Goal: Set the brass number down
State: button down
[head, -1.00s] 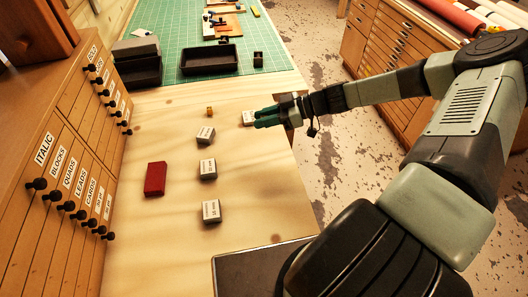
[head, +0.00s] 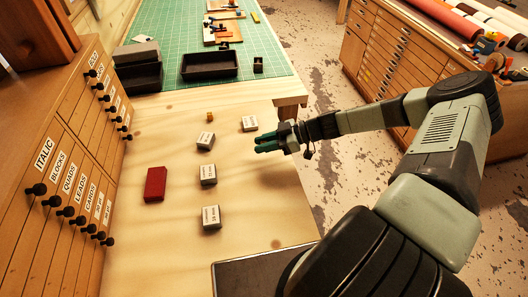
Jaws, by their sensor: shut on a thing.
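My gripper (head: 266,143) is over the right side of the wooden bench (head: 255,215), with its two teal fingers pointing left. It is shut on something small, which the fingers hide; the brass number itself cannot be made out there. A small brass-yellow piece (head: 210,117) sits on the bench, up and left of the gripper and apart from it. I cannot tell what shape that piece has. A grey labelled box (head: 249,124) lies just beyond the fingers.
More grey labelled boxes (head: 205,140) (head: 208,174) (head: 210,217) stand in a rough column left of my gripper. A red block (head: 155,184) lies farther left. A dark tray (head: 210,66) sits on the green mat (head: 185,27). Bare bench lies below the gripper.

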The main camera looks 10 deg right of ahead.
aim_at(264, 158)
jog(key=shift+f, duration=2)
jog(key=c, duration=0.9)
grip_release()
jog(key=shift+f, duration=0.15)
jog(key=v, duration=1)
jog(key=shift+s+d, duration=0.15)
jog(key=shift+d, duration=0.25)
